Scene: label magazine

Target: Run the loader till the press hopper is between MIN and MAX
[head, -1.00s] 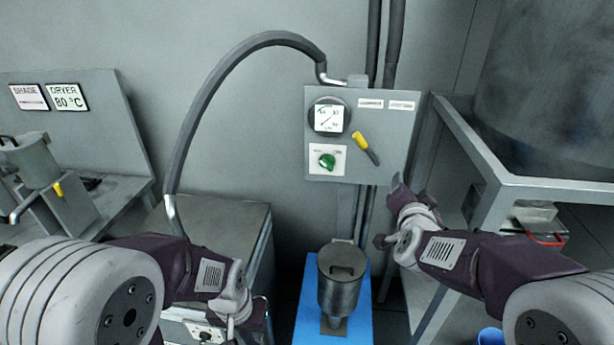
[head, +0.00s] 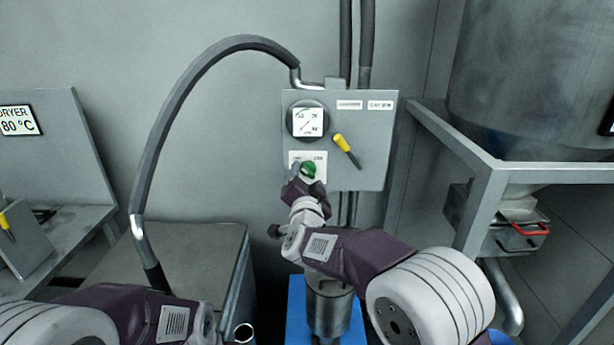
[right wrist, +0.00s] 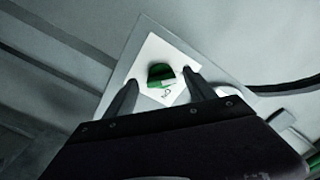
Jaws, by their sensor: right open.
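A grey control panel (head: 368,165) on the wall carries a green knob (head: 309,170) on a white label plate. Above it is a round gauge (head: 308,121) with a needle. My right gripper (head: 302,180) is open in front of the knob and partly covers it. In the right wrist view its two fingers (right wrist: 160,82) stand on either side of the green knob (right wrist: 161,73), with no clear grip. A metal canister (head: 328,312) on a blue base is partly hidden by my right arm. No MIN or MAX marks are readable. My left gripper is out of the picture.
A yellow-handled lever (head: 347,150) sits on the panel right of the gauge. A grey hose (head: 165,130) arches from the panel to a cabinet (head: 190,250). A large steel vessel (head: 535,80) stands in a grey frame (head: 455,140) at right, with a red handle (head: 530,229) below.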

